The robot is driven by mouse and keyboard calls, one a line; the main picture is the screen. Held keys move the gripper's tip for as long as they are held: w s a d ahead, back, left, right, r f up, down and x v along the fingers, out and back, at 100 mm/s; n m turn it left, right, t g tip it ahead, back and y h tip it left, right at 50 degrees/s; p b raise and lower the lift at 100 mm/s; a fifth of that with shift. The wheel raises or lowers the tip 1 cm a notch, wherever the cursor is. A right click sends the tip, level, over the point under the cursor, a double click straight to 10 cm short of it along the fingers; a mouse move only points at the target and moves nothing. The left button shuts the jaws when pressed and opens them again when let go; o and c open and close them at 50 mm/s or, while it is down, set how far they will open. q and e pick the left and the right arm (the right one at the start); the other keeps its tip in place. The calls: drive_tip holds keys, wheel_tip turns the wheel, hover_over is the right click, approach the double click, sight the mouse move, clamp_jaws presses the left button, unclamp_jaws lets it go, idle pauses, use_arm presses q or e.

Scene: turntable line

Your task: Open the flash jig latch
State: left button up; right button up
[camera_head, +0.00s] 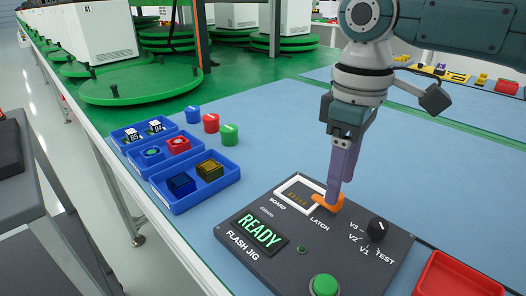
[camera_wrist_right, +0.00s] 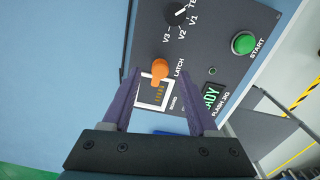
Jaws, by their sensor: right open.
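The flash jig (camera_head: 285,225) is a dark box on the blue table, with a lit READY display (camera_head: 259,233), a green button (camera_head: 324,285) and a black knob (camera_head: 377,229). Its orange latch (camera_head: 331,203) sits at the edge of the white-framed board slot (camera_head: 298,194). My right gripper (camera_head: 340,200) points down at the latch in the head view. In the right wrist view the open fingers (camera_wrist_right: 160,98) straddle the board slot (camera_wrist_right: 155,92), with the latch (camera_wrist_right: 160,70) just ahead between them. I cannot tell whether they touch it. My left gripper is not in view.
Blue trays (camera_head: 195,187) with small parts stand left of the jig. Small blue, red and green containers (camera_head: 211,123) stand behind them. A red tray (camera_head: 458,278) is at the front right. Green turntables (camera_head: 140,81) with white machines line the back left.

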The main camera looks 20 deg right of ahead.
drive_tip(key=shift+f, duration=1.3)
clamp_jaws()
